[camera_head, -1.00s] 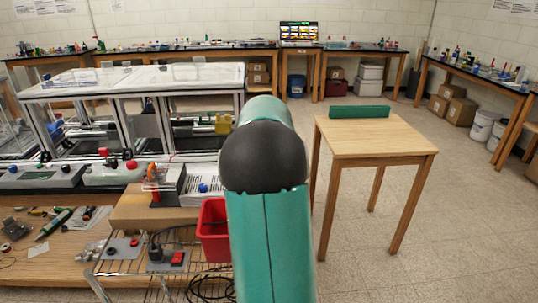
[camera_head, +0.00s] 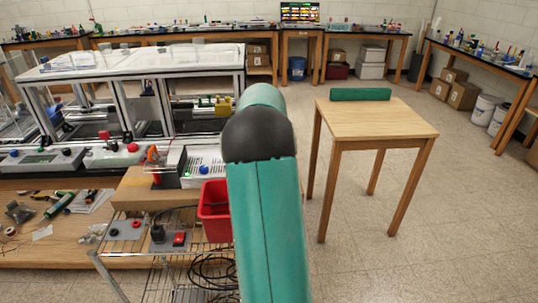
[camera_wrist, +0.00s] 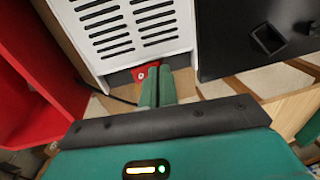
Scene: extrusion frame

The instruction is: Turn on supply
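The supply appears to be the white slotted box (camera_head: 203,168) with a blue knob, on the bench left of my arm. In the wrist view its slotted white face (camera_wrist: 125,25) fills the top. A red switch (camera_wrist: 143,72) with a white mark sits in a dark strip at the box's lower edge. My gripper (camera_wrist: 159,72) has its two green fingers side by side, apparently shut, with tips close beside the red switch. I cannot tell whether they touch it. My gripper is hidden in the head view.
A red bin (camera_head: 212,222) stands beside the box and also fills the left of the wrist view (camera_wrist: 40,70). A dark panel (camera_wrist: 255,40) is close on the right. A grey plate with a red switch (camera_head: 180,238) sits on a wire rack. A wooden table (camera_head: 375,118) stands right.

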